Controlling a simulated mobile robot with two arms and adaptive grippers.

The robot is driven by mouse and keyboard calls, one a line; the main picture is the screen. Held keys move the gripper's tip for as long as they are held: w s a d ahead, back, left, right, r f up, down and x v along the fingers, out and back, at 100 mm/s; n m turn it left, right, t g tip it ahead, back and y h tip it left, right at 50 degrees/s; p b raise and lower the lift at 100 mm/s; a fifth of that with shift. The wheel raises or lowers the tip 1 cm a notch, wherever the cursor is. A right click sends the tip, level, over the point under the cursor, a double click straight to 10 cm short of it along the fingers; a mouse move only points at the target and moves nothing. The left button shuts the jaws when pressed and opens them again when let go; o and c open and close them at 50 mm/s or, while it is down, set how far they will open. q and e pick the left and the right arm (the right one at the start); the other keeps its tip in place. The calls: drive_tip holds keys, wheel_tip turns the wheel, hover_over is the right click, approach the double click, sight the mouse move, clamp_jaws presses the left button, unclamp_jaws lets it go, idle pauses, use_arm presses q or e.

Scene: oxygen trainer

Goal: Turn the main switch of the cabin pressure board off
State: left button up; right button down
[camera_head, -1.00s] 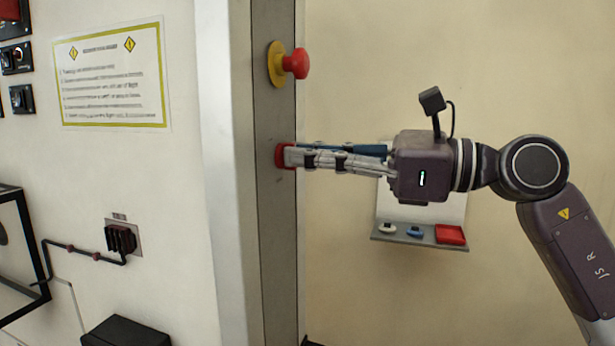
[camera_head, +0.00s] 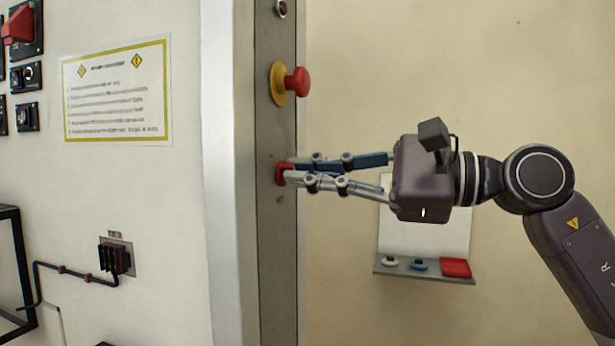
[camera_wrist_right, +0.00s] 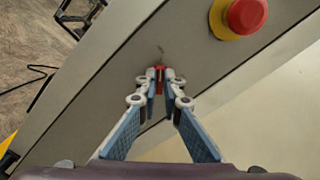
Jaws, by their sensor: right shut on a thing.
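A small red switch (camera_head: 279,174) sits on the narrow grey metal side face of the board, below a red mushroom button. My right gripper (camera_head: 289,173) reaches in from the right, with its fingertips closed on this red switch. In the right wrist view the red handle (camera_wrist_right: 159,74) stands between the two fingertips (camera_wrist_right: 160,82). The fingertips hide most of the switch, and I cannot read its position or any label. My left gripper is not in view.
The red mushroom button (camera_head: 300,82) on its yellow base juts out just above my right gripper. A shelf (camera_head: 425,276) with small items is on the wall below my right arm. A notice (camera_head: 118,92) and black switches (camera_head: 26,117) are on the white front at left.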

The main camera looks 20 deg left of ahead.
idle(0.4)
drive_tip(key=c, duration=2.1)
unclamp_jaws()
drive_tip(key=d, duration=1.2)
drive_tip(key=shift+s, duration=0.2)
